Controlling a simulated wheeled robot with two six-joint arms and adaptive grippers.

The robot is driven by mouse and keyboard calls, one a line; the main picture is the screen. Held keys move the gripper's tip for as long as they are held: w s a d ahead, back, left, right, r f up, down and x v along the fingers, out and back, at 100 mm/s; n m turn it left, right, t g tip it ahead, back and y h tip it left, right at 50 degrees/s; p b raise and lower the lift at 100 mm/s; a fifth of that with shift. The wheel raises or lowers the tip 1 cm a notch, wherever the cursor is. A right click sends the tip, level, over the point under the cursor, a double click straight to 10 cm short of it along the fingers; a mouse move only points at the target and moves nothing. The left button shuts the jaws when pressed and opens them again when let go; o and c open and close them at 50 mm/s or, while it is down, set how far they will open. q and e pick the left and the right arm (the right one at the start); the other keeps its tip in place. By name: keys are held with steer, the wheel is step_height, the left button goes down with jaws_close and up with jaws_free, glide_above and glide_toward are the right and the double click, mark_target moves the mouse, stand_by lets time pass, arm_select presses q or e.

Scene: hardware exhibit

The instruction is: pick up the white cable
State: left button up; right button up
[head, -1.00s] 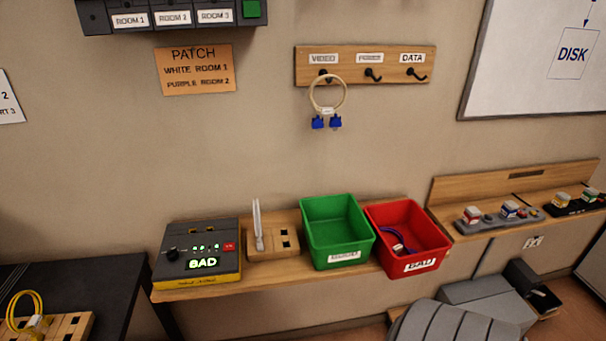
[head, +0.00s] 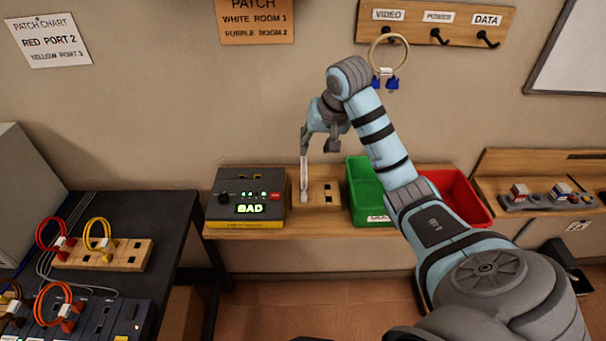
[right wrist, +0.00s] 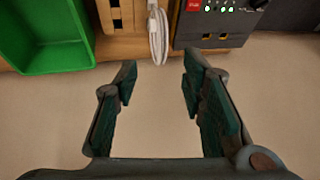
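The white cable (head: 304,172) stands as a narrow upright loop at the left end of a wooden block (head: 325,193) on the shelf. It also shows in the right wrist view (right wrist: 157,35), just beyond the fingertips and roughly in line with the gap between them. My right gripper (head: 318,143) is above the block, close to the top of the cable. In the right wrist view the gripper (right wrist: 160,72) is open, with nothing between its fingers. My left gripper is not in view.
A tester reading BAD (head: 248,197) stands left of the block. A green bin (head: 364,181) and a red bin (head: 459,195) stand right, partly behind my arm. A cream cable loop (head: 406,60) with blue plugs hangs on the rack. Red and yellow cables (head: 103,232) are far left.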

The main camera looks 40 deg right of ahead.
mark_target(305, 161)
steer(key=x, duration=0.6)
steer(key=w+x, duration=0.1)
steer(key=x, duration=0.5)
steer(key=shift+d+f, duration=0.1)
steer(key=shift+d, duration=0.05)
jaws_close()
